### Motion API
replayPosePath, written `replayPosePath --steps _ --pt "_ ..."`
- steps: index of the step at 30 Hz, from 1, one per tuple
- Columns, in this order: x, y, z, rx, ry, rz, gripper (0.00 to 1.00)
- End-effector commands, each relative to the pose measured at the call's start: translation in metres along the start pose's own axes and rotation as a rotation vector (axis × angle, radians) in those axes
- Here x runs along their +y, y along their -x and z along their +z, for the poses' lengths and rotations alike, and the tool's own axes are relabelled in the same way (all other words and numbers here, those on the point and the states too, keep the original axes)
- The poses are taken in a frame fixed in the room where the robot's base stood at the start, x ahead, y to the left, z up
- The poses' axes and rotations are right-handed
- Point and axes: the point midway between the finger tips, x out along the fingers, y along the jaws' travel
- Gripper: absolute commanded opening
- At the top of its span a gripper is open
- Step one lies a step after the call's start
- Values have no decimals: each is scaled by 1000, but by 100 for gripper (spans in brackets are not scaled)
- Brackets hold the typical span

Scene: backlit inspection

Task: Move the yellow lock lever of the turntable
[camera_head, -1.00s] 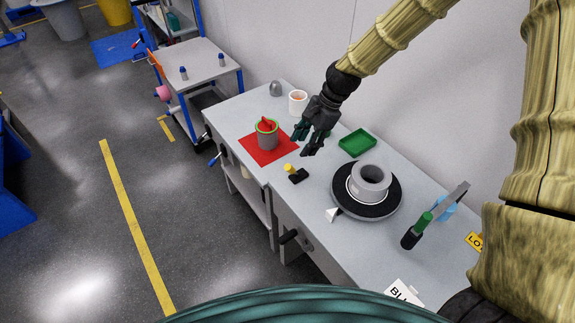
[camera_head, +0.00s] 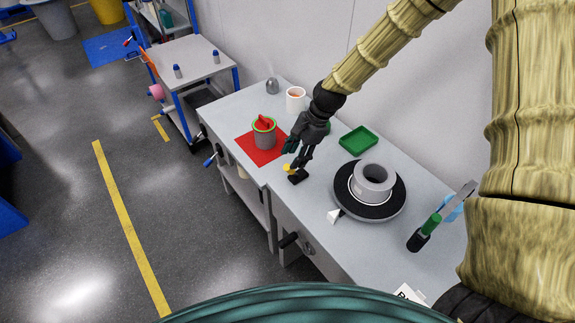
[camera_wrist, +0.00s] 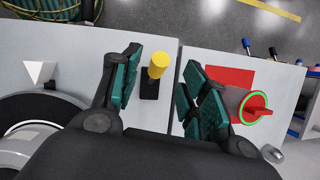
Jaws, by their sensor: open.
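The yellow lock lever (camera_wrist: 157,66) is a short yellow knob on a black base (camera_wrist: 149,86). In the head view the yellow knob (camera_head: 287,168) shows at the bench's front edge, just below my gripper (camera_head: 297,158). In the wrist view my gripper (camera_wrist: 160,92) is open, with its two green-padded fingers apart. The lever appears between the fingers, nearer the left one, with no clear contact. The turntable (camera_head: 370,190) is a black disc with a grey ring (camera_head: 373,180) on it, right of the lever in the head view.
A grey can (camera_head: 264,135) with a green rim and red content stands on a red mat (camera_head: 247,147). A white cup (camera_head: 295,99), a green tray (camera_head: 358,140) and a green-handled tool (camera_head: 430,225) are on the bench. A white wedge (camera_head: 333,216) sits by the turntable.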

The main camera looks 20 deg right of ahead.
Motion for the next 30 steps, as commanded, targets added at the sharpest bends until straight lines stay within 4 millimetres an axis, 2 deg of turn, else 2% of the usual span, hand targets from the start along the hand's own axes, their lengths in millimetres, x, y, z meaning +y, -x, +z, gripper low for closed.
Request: replayPosePath --steps 15,22,30 --pt "0 -49 2 0 2 2 44" --pt "-1 -59 1 0 3 1 44" --pt "-1 -60 1 0 3 0 44"
